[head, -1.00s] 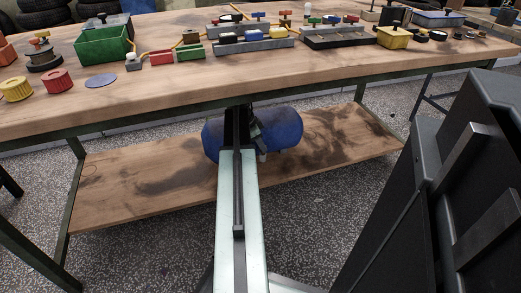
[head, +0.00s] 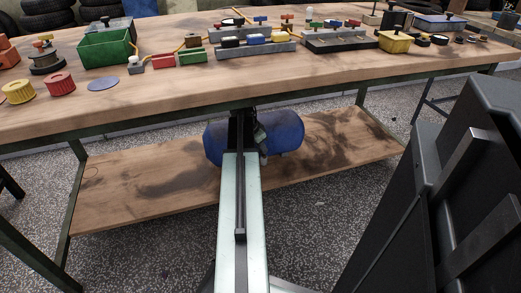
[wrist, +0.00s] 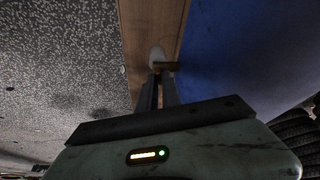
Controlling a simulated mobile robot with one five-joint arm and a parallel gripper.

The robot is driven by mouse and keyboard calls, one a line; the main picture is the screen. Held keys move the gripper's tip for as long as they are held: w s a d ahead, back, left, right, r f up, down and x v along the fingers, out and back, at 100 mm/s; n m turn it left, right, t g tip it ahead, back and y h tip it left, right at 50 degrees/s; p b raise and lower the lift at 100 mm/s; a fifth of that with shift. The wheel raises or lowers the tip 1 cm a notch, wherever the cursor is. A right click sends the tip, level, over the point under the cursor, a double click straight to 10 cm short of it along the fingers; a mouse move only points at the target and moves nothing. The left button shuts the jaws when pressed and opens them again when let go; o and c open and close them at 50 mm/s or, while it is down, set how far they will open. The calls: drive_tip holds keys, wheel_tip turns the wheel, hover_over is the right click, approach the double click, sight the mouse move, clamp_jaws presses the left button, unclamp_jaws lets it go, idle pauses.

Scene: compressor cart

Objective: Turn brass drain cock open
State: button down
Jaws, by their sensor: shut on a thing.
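A blue compressor tank (head: 285,132) lies on the lower wooden shelf of the workbench. It also fills the right of the wrist view (wrist: 240,50). In the wrist view, the small brown, brass-like lever of the drain cock (wrist: 170,66) sits beside the tank, with a pale round part behind it. My gripper (wrist: 160,78) has its fingertips at this lever and is shut on it. In the head view my arm reaches under the bench top to the tank, and it hides the cock and the fingertips.
The bench top (head: 190,85) overhangs the tank and my arm. The lower shelf (head: 150,185) is bare to the left of the tank. Bins and parts, including a green bin (head: 103,48), stand on the top. Speckled floor is open in front.

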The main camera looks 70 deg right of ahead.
drive_tip(key=n, duration=0.1)
drive_tip(key=s+n+t, duration=0.1)
drive_tip(key=n, duration=0.1)
drive_tip(key=shift+n+h, duration=0.3)
drive_tip(key=shift+h, duration=0.1)
drive_tip(key=n, duration=0.1)
drive_tip(key=n+t, duration=0.1)
drive_tip(key=n, duration=0.1)
drive_tip(key=shift+s+n+t, duration=0.2)
drive_tip(key=shift+n+t, duration=0.1)
drive_tip(key=n+t, duration=0.1)
drive_tip(key=n, duration=0.2)
drive_tip(key=n+t, duration=0.1)
drive_tip(key=n, duration=0.1)
drive_tip(key=shift+s+d+n, duration=0.15)
drive_tip(key=shift+d+n, duration=0.05)
drive_tip(key=shift+n, duration=0.2)
drive_tip(key=shift+y, duration=0.3)
drive_tip(key=c, duration=1.5)
unclamp_jaws()
drive_tip(key=shift+c, duration=0.2)
drive_tip(key=shift+a, duration=0.1)
